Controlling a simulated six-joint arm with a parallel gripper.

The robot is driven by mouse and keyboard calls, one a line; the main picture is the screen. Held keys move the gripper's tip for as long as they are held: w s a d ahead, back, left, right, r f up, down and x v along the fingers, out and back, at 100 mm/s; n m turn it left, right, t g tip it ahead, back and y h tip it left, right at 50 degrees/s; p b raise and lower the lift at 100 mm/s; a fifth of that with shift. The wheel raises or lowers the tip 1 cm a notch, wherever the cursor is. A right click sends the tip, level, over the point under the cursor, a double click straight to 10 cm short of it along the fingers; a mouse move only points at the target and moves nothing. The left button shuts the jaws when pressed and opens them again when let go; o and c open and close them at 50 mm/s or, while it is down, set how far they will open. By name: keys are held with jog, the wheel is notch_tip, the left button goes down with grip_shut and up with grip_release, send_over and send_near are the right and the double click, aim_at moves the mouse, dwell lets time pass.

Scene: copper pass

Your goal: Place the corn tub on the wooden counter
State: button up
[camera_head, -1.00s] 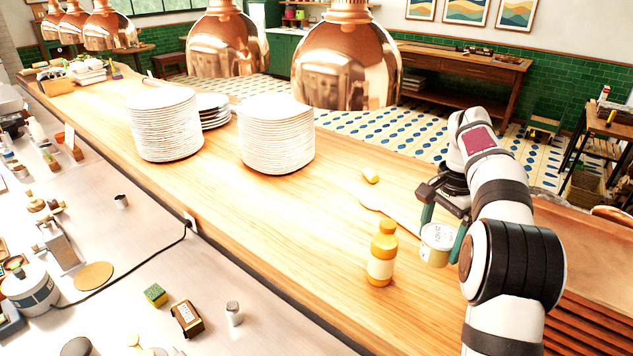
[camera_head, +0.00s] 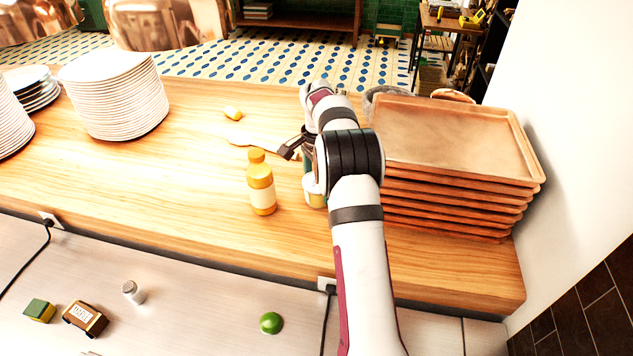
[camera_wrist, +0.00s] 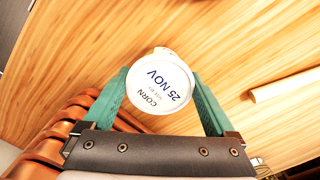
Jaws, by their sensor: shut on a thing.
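The corn tub (camera_wrist: 160,84) is a small round tub; its white lid, reading "CORN" and "25 NOV", faces the wrist camera. My gripper (camera_wrist: 160,76) is shut on it, with a teal finger on each side. In the head view the tub (camera_head: 314,192) shows partly behind my arm, right of an orange-capped bottle. The wooden counter (camera_head: 200,178) lies beneath; I cannot tell whether the tub touches it.
The orange bottle (camera_head: 261,184) stands close left of the tub. Stacked brown trays (camera_head: 455,150) stand right, plates (camera_head: 115,95) left. Counter between plates and bottle is clear.

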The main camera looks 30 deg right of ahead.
jog(key=o, duration=1.2)
jog(key=shift+f, duration=0.1)
notch_tip(320, 180, up, 12)
jog(key=s+a+r+n, duration=0.3)
jog(key=s+a+r, duration=0.15)
jog(key=a, duration=0.35)
jog(key=s+a+r+n+y, duration=0.1)
jog(key=s+a+n, duration=0.3)
jog(key=s+a, duration=0.7)
jog(key=s+a+f+n, duration=0.2)
jog(key=s+a+f, duration=0.1)
jog(key=s, duration=0.6)
jog(key=s+a+f+n, duration=0.3)
jog(key=s+a+f, duration=0.1)
jog(key=s, duration=0.5)
jog(key=shift+s+a+f+y, duration=0.25)
jog(key=shift+s+f+y, duration=0.15)
jog(key=shift+f, duration=0.35)
